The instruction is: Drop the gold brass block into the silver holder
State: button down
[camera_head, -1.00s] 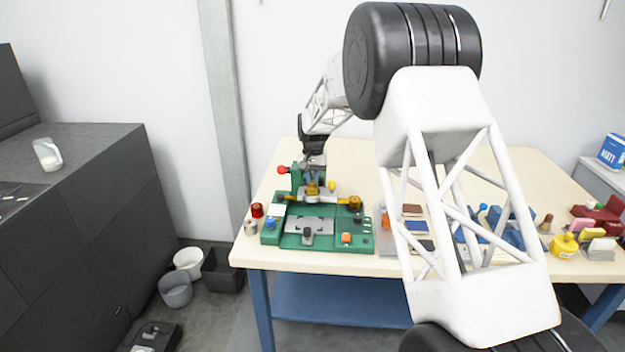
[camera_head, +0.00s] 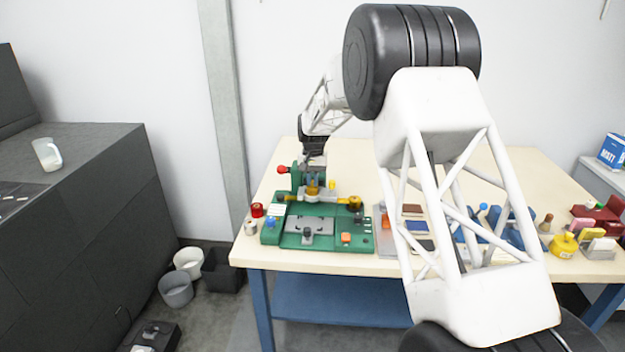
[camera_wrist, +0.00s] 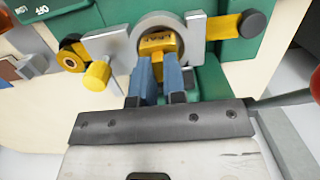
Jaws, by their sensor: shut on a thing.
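The gold brass block (camera_wrist: 158,43) is between the blue fingertips of my gripper (camera_wrist: 160,72) in the wrist view, and the gripper is shut on it. The silver holder (camera_wrist: 198,35) is a grey plate with a round ring opening, and the block shows in front of or within that ring. I cannot tell how deep the block sits in it. In the head view my gripper (camera_head: 313,178) points down over the back of the green machine (camera_head: 288,236), where the holder (camera_head: 319,196) shows small and partly hidden.
A red knob (camera_head: 283,170) stands out left of the gripper. Yellow clamps (camera_wrist: 97,74) with black knobs flank the holder. A red jar (camera_head: 257,210) stands at the left table edge. Blue blocks and colored items lie to the right, partly behind my arm.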

jog(key=shift+f, duration=0.4)
jog(key=c, duration=1.5)
grip_release()
jog(key=shift+o, duration=0.2)
notch_tip(320, 180, up, 11)
jog(key=w, duration=0.1)
jog(key=shift+w, duration=0.15)
dwell(0.6)
